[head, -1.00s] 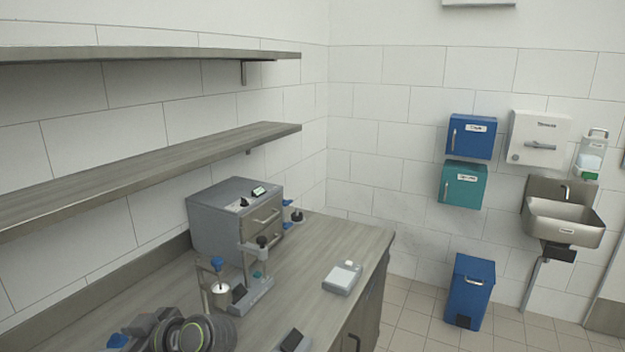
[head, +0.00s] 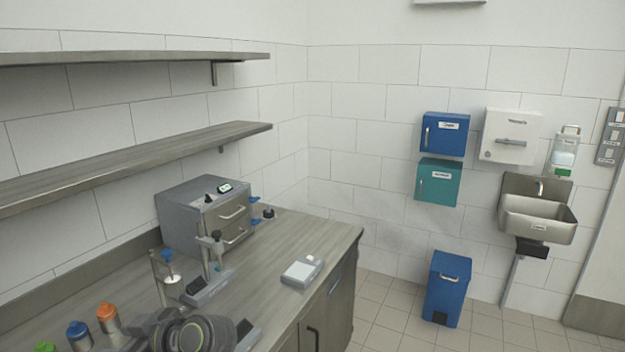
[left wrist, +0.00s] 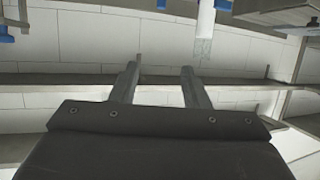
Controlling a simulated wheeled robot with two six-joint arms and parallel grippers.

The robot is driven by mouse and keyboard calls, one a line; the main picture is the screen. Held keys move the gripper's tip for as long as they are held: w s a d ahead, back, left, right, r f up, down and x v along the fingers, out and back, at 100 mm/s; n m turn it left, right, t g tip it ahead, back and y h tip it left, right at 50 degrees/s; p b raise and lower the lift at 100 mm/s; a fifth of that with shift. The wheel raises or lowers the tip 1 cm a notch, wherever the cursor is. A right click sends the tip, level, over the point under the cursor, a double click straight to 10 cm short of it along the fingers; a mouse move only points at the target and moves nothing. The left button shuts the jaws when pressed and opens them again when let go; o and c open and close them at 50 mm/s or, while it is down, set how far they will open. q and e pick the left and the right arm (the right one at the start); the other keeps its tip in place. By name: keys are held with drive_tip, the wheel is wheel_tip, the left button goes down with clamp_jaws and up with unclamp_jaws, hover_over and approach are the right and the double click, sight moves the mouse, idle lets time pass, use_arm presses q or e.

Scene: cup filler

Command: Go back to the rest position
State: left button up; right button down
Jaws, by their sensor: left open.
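My left gripper (left wrist: 158,85) shows in the left wrist view with its two fingers apart and nothing between them. In the head view a dark rounded arm link of mine (head: 190,332) shows at the bottom, over the counter (head: 270,250); the fingertips cannot be made out there. My right gripper is in neither view.
Bottles with orange (head: 107,318), blue and green caps stand at the lower left. Two shelves (head: 130,160) run along the left wall. A sink (head: 538,215) and a blue bin (head: 446,288) stand at the right. The floor (head: 385,300) between counter and bin is clear.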

use_arm(q)
drive_tip(key=s+a+f+m+t+h, duration=0.1)
drive_tip(key=s+a+f+m+h, duration=0.15)
drive_tip(key=s+f+m, duration=0.4)
drive_tip(key=s+a+f+m+h, duration=0.1)
drive_tip(key=s+f+h, duration=0.2)
drive_tip(key=f, duration=0.6)
drive_tip(key=s+d+f+m+h, duration=0.3)
drive_tip(key=s+f+m, duration=0.1)
drive_tip(key=s, duration=0.4)
drive_tip(key=s+d+f+m+h, duration=0.3)
drive_tip(key=s+m, duration=0.1)
drive_tip(key=s, duration=0.5)
wheel_tip(320, 180, down, 32)
drive_tip(key=a+g+b, duration=0.2)
drive_tip(key=b, duration=0.4)
drive_tip(key=s+d+f+h+b, duration=0.1)
drive_tip(key=s+f+b, duration=0.3)
drive_tip(key=s+f, duration=1.1)
wheel_tip(320, 180, down, 3)
drive_tip(key=shift+d+f+g, duration=0.1)
drive_tip(key=shift+d+g, duration=0.25)
drive_tip(key=shift+g, duration=0.05)
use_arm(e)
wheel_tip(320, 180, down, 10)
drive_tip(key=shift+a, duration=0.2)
